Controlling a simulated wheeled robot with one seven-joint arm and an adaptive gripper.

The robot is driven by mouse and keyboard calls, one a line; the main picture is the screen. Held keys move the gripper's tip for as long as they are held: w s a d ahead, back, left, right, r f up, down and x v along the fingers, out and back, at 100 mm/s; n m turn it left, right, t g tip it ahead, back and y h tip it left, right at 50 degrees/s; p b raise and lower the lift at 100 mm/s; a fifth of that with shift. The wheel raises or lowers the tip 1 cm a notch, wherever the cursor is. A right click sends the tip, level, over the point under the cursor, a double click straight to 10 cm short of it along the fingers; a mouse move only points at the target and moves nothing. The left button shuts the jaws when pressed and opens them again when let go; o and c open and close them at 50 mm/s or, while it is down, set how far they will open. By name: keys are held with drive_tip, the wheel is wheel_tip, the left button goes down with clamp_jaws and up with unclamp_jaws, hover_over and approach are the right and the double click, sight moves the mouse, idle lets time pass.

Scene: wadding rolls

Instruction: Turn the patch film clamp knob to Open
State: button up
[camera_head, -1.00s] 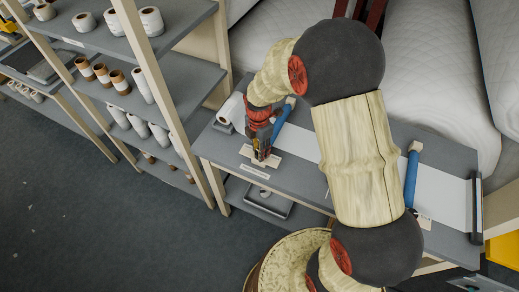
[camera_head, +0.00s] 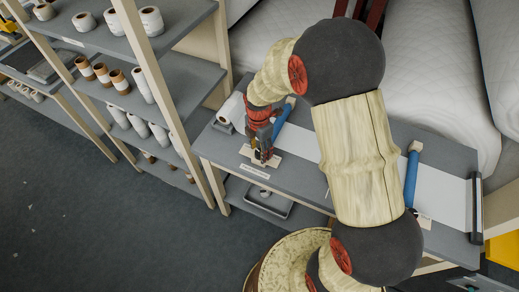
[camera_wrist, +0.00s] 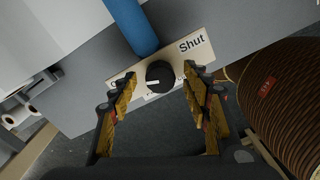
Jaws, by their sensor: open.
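The black clamp knob (camera_wrist: 161,75) sits on a pale label plate (camera_wrist: 150,58) in the wrist view. A white mark on the knob points left, toward the plate's left end. "Shut" is readable at the plate's right; the left lettering is mostly hidden by a finger. My gripper (camera_wrist: 159,84) is open, with one finger on each side of the knob. I see gaps between the fingers and the knob. In the head view, my gripper (camera_head: 262,158) is over the plate (camera_head: 264,162) at the bench's front left; it hides the knob there.
A blue bar (camera_wrist: 138,30) runs just behind the plate. A white film strip (camera_head: 304,143) crosses the grey bench (camera_head: 224,148). A shelf (camera_head: 185,85) of rolls stands left, and a tray (camera_head: 268,203) lies below the bench. Large quilted wadding rolls (camera_head: 440,60) are behind.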

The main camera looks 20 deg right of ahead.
sight(259, 151)
wheel_tip(259, 151, up, 12)
idle(0.5)
drive_tip(key=shift+w, duration=0.15)
idle(0.3)
